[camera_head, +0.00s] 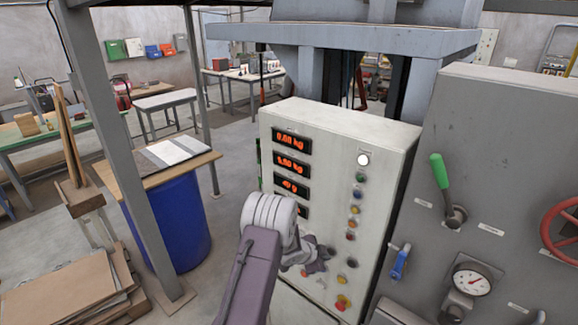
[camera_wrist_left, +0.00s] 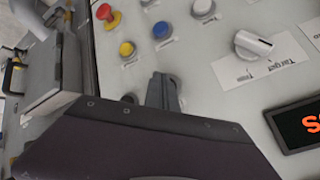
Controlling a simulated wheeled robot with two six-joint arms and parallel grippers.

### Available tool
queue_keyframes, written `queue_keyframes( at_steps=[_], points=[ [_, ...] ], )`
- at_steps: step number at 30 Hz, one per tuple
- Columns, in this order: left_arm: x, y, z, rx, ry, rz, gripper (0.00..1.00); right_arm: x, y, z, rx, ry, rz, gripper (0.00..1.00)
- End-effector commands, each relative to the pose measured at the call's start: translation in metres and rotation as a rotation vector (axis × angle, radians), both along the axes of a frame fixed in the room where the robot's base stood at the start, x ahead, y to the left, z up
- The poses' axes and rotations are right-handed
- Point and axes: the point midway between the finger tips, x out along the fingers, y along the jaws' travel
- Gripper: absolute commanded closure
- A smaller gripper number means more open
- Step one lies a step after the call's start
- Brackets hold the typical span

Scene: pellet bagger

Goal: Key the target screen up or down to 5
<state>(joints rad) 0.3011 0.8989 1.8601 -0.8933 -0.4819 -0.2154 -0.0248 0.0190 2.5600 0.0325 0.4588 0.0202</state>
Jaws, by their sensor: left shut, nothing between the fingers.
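The pale control cabinet (camera_head: 335,150) carries a column of dark screens with orange digits. The top screen (camera_head: 292,142) reads 0.00 kg. The second screen (camera_head: 292,165) appears to read 5.00 kg, and the third screen (camera_head: 291,187) a value in g. A lower screen (camera_head: 303,211) is partly hidden by my left arm. My left gripper (camera_head: 320,262) is shut and empty, close to the lower panel; contact cannot be told. In the left wrist view, my shut fingers (camera_wrist_left: 163,92) are near a white knob (camera_wrist_left: 253,44) labelled Target and a cut-off orange screen (camera_wrist_left: 297,125).
Blue (camera_wrist_left: 161,30) and yellow (camera_wrist_left: 126,48) buttons and a red mushroom button (camera_wrist_left: 106,14) are near the fingers. A green-handled lever (camera_head: 439,172), blue valve handle (camera_head: 400,262) and gauge (camera_head: 472,280) are at right. A blue drum (camera_head: 180,225) stands left.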

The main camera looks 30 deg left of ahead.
Motion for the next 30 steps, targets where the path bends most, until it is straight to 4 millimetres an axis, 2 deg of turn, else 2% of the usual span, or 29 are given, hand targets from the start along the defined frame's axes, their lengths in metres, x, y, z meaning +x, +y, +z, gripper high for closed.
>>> queue_keyframes(
  at_steps=[20,30],
  points=[
    [0.006,-0.001,0.000,0.000,-0.001,-0.001,1.00,0.000,0.000,0.004,0.000,0.000,0.000,0.66],
    [-0.008,0.001,-0.001,0.000,0.000,0.000,1.00,0.000,0.000,-0.004,0.000,0.000,0.000,0.66]
  ],
)
